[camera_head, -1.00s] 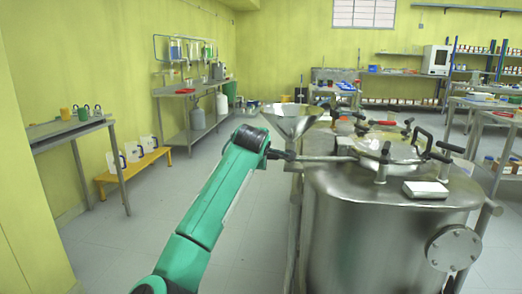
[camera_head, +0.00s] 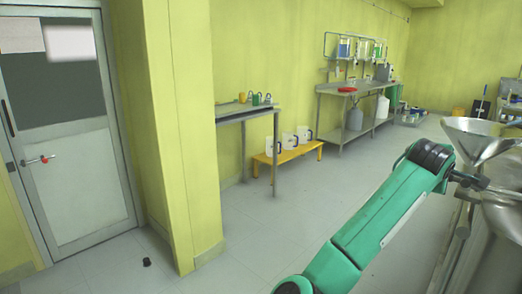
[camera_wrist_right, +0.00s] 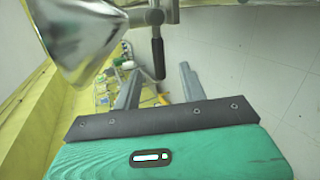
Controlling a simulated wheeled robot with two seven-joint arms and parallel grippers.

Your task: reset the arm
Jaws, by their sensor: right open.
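My green arm (camera_head: 385,215) rises from the bottom of the head view toward the right edge, its black wrist joint (camera_head: 432,157) beside the metal funnel. My right gripper (camera_wrist_right: 160,85) shows in the right wrist view with its two grey fingers spread apart. Nothing is between them. The shiny funnel (camera_wrist_right: 78,35) is close, at upper left of that view. A dark handle (camera_wrist_right: 157,50) hangs just beyond the fingers; I cannot tell whether they touch. The funnel also shows at the right of the head view (camera_head: 478,138). My left gripper is not in view.
The steel reactor (camera_head: 503,215) is cut off at the right edge. A side table (camera_head: 248,114), a yellow bench (camera_head: 290,153) with white jugs and a steel bench (camera_head: 345,90) stand along the wall. A door (camera_head: 75,150) is at left. The floor between is mostly clear.

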